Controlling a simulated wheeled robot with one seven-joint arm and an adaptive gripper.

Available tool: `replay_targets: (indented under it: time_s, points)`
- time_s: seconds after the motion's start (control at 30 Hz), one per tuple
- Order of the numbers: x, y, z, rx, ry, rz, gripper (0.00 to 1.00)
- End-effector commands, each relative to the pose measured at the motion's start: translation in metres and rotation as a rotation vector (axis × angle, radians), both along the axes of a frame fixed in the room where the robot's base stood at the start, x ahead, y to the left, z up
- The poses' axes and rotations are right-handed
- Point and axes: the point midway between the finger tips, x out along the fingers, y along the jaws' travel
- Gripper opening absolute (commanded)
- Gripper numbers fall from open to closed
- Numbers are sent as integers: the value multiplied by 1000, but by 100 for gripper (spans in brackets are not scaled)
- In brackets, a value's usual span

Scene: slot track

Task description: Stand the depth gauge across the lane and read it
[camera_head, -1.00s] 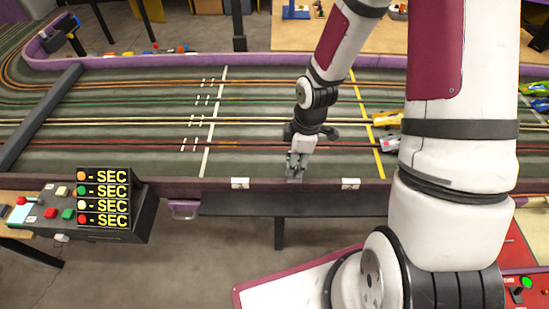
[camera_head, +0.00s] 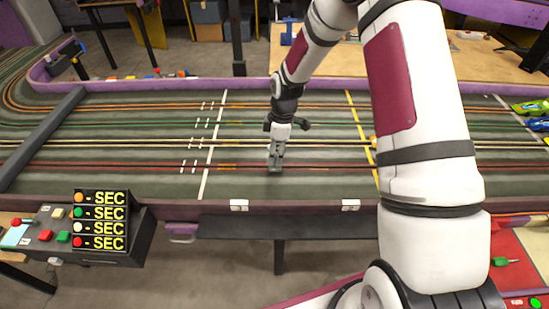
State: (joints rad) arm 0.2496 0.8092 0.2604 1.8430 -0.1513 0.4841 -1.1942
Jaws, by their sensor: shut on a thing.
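My gripper (camera_head: 276,154) points down over the near side of the slot track (camera_head: 320,186), between the white line and the yellow line. It is shut on a small grey thing, which I take to be the depth gauge (camera_head: 274,168). The gauge is at the red lane (camera_head: 330,169), the nearest lane. It is too small to read, and I cannot tell whether it touches the track or stands across the slot. My arm hides part of the track to the right.
A dark bar (camera_head: 42,138) crosses the track at the left. A timing box (camera_head: 100,222) stands at the front left. Green (camera_head: 530,107) and blue (camera_head: 538,124) cars sit at the far right. A purple border (camera_head: 300,206) edges the track; the lane left of my gripper is clear.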

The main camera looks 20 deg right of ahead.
Motion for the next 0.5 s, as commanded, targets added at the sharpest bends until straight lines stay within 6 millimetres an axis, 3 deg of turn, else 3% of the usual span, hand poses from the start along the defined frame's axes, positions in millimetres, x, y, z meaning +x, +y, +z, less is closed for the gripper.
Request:
replay_targets:
  time_s: [0.07, 0.3, 0.5]
  points:
    - [8, 1, -1, 0, -2, 0, 4]
    - [6, 1, -33, 0, 0, 0, 4]
    - [7, 0, -35, 0, -2, 0, 4]
